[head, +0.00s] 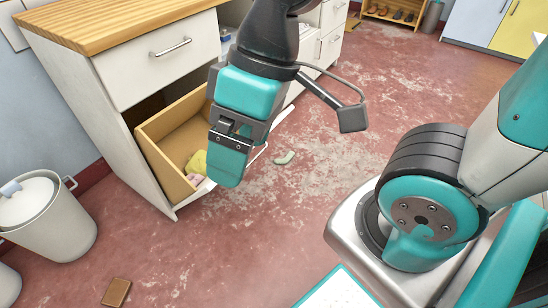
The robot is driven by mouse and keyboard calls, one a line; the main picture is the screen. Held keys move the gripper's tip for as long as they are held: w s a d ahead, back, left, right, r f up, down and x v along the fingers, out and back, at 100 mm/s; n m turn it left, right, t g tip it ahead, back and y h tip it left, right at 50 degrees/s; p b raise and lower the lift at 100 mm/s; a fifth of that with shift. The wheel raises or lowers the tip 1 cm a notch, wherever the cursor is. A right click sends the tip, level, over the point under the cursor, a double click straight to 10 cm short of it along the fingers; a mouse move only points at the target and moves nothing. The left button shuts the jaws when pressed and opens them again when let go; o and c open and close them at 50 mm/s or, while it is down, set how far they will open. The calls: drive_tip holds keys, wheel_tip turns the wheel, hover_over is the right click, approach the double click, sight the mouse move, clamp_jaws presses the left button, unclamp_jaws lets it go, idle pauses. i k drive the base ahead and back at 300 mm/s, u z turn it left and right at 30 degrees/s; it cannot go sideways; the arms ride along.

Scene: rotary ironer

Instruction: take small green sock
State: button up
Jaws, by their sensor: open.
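The pulled-out wooden drawer (168,161) holds a yellow-green cloth (198,162) and something pinkish. A wood-topped white cabinet (118,72) stands above it. A white bin (48,222) is at left, and a brown block (117,292) lies on the floor. The floor right of the sock is clear.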

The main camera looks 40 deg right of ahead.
sight(283, 161)
drive_tip(key=u, duration=0.05)
drive_tip(key=k, duration=0.55)
drive_tip(key=z, duration=0.6)
drive_tip(key=i, duration=0.5)
drive_tip(key=z, duration=0.65)
drive_tip(key=i, duration=1.8)
drive_tip(key=u, duration=0.6)
